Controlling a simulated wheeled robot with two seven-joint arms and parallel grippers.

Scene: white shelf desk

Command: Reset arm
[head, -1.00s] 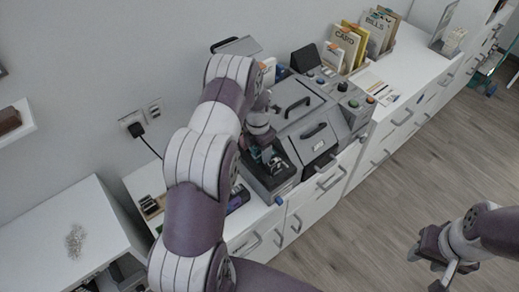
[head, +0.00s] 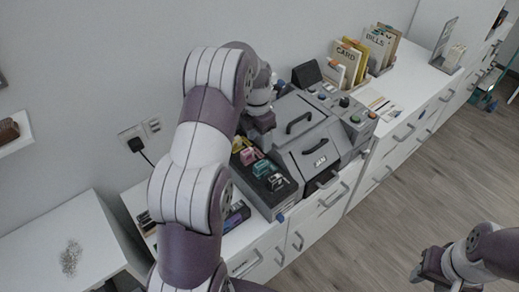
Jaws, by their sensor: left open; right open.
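My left arm rises from the bottom and bends over at the back. My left gripper (head: 258,122) hangs at the left side of the grey machine (head: 312,135), above the back of a dark tray (head: 279,200). Its fingertips are mostly hidden; it is open, and I see nothing held. The tray holds a row of small coloured pieces: yellow (head: 250,156), pink, green (head: 263,168) and dark grey (head: 275,183). My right gripper (head: 424,268) is open and empty over the floor at the lower right.
The white desk (head: 405,108) runs along the wall, with drawers below. Card and bill folders (head: 362,50) stand behind the machine. A lower white cabinet (head: 50,245) is at left. A plug (head: 135,144) sits in the wall socket.

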